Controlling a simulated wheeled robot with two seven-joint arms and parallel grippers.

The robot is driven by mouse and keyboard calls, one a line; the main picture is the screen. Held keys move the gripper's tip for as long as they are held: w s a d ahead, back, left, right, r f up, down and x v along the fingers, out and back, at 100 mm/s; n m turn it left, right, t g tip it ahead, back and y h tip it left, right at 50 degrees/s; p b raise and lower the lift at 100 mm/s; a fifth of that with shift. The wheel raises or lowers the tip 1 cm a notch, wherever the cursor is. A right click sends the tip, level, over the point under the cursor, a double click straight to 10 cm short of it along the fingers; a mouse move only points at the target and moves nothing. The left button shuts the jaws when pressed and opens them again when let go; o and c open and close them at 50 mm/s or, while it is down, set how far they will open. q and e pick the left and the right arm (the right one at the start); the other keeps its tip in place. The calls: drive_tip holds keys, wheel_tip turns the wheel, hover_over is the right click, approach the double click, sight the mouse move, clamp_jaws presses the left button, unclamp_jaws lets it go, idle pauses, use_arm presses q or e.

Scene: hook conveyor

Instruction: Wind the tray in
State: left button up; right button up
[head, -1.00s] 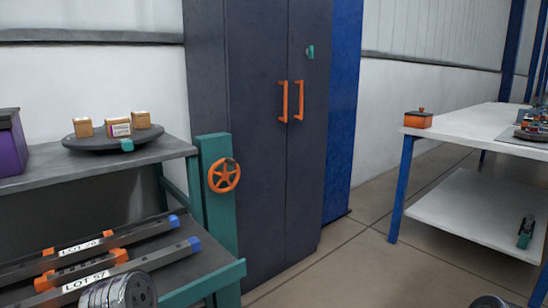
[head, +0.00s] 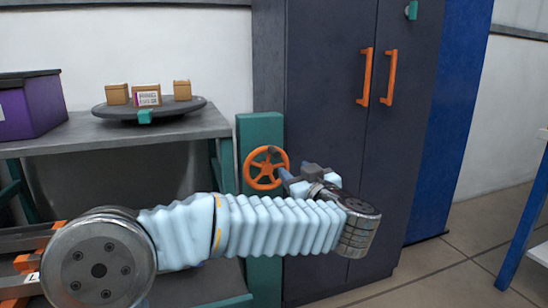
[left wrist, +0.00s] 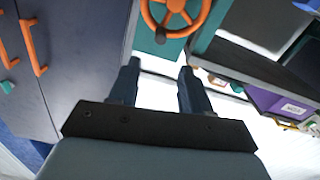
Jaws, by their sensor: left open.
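An orange handwheel (head: 265,168) with a dark knob is mounted on a teal post (head: 262,130) at the bench's right end. My left gripper (head: 286,175) is open and empty, just right of the wheel. The left wrist view shows the wheel (left wrist: 184,14) ahead of my parted fingers (left wrist: 160,68); its knob (left wrist: 160,37) lines up with the gap, apart from the fingertips. A low dark tray (head: 215,278) with a teal front edge is largely hidden behind my left arm. My right gripper is not in view.
A round dark turntable (head: 190,107) with small boxes and a purple bin (head: 36,103) stand on the bench top (head: 180,127). A tall dark cabinet (head: 330,100) with orange handles stands right of the post.

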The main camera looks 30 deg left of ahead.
sight(277, 155)
use_arm(q)
drive_tip(key=x, duration=1.3)
clamp_jaws()
